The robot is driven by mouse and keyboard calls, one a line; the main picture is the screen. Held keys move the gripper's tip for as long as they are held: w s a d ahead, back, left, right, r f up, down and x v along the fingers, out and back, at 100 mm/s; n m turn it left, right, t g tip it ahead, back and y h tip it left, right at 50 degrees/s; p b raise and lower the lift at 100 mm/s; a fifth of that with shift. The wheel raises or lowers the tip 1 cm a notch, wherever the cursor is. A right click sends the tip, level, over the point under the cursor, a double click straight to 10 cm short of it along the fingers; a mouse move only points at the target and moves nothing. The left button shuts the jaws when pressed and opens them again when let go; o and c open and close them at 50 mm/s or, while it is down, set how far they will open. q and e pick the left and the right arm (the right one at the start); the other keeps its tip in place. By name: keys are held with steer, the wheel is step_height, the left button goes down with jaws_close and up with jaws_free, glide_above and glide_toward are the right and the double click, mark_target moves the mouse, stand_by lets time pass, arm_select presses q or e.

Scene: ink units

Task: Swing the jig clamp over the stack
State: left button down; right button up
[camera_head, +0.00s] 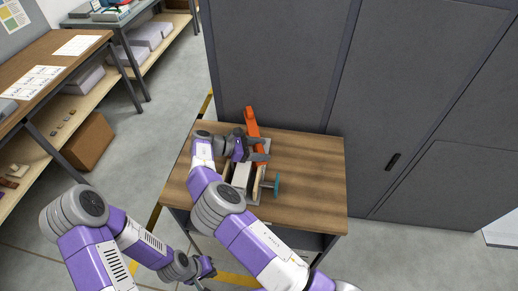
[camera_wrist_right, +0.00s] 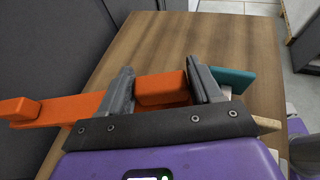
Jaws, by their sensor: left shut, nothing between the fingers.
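The jig stands on the wooden table, with an orange clamp arm (camera_head: 252,122) reaching from its back end towards the front. In the right wrist view, the orange clamp arm (camera_wrist_right: 80,107) lies across the picture, with a teal part (camera_wrist_right: 233,76) at its right end. The teal part (camera_head: 277,184) also shows in the head view. Contact is unclear. My left gripper (camera_head: 208,267) is shut and empty, low beside the table.
The wooden table top (camera_head: 315,175) is clear to the right of the jig. Tall grey cabinets (camera_head: 280,60) stand right behind the table. A workbench (camera_head: 40,70) with shelves and a cardboard box (camera_head: 88,141) stand at the left.

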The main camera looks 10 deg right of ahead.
steer(key=shift+o, duration=1.4)
steer(key=shift+d, duration=0.15)
steer(key=shift+v, duration=3.8)
steer(key=shift+f, duration=0.1)
